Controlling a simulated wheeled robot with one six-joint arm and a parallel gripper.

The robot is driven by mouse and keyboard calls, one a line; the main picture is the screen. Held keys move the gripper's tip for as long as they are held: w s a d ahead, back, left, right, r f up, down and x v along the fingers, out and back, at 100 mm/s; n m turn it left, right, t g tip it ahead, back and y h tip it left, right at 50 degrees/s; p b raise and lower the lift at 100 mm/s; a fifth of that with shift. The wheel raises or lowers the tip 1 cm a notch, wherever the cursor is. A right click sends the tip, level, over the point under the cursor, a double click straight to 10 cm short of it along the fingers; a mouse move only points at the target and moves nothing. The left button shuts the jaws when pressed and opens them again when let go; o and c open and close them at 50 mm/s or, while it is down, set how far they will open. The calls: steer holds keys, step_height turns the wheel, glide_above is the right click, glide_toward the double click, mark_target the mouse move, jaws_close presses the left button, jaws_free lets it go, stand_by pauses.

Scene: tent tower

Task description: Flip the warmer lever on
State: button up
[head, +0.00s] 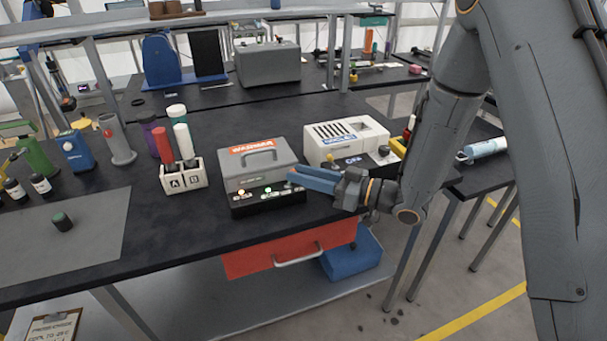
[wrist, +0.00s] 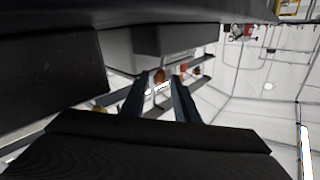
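The warmer (head: 272,162) is a grey box with a top handle and an orange "WARMER" label, standing near the table's front edge in the head view. Its black front panel (head: 250,203) shows an orange light at left and a green light near the middle. My gripper (head: 291,175) reaches in from the right, its blue fingers at the panel's right end. Contact cannot be told. The lever is not clearly visible; the fingers cover part of that end. In the wrist view, the gripper (wrist: 161,82) shows two fingers apart with nothing held between them.
A white machine with a slotted top (head: 345,140) stands right of the warmer, behind my arm. A white rack (head: 184,178) marked A and B holds red and white tubes at left. A red drawer (head: 290,252) hangs below.

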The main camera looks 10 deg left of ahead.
jaws_close()
steer(key=shift+w+d+f+m+y+b, duration=0.15)
steer(key=shift+f+m+y+b, duration=0.15)
steer(key=shift+b, duration=0.2)
steer(key=shift+d+m+t+y+b, duration=0.15)
steer(key=shift+m+t+y+b, duration=0.2)
steer(key=shift+b, duration=0.2)
steer(key=shift+o, duration=1.1)
jaws_free()
